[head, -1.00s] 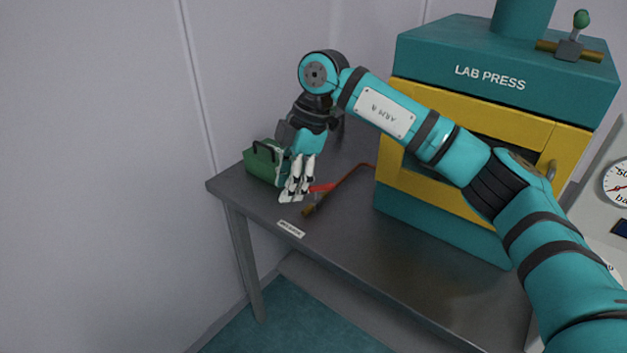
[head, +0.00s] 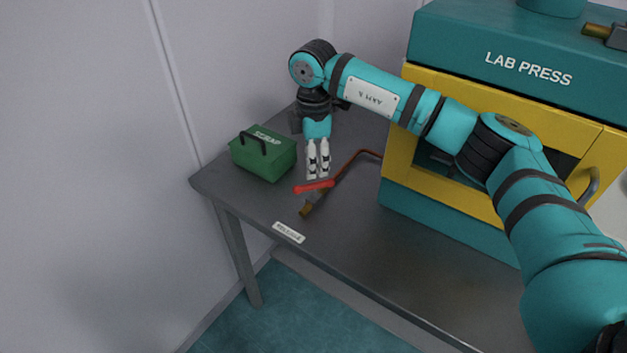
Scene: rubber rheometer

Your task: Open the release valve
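A valve with a red lever handle (head: 314,187) lies on the grey table, on a copper-coloured pipe with a brass end (head: 306,210). A small white label (head: 289,232) is at the table's front edge by it; its text is too small to read surely. My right gripper (head: 317,175) points down just behind the red lever in the picture. Its two white fingers are side by side with hardly any gap and nothing visible between them. I cannot tell whether the fingertips touch the lever. My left gripper is out of view.
A green box marked SCRAP (head: 265,158) stands left of the gripper. The teal and yellow lab press (head: 500,140) stands on the table at right, behind my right arm. The front of the table (head: 400,260) is clear.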

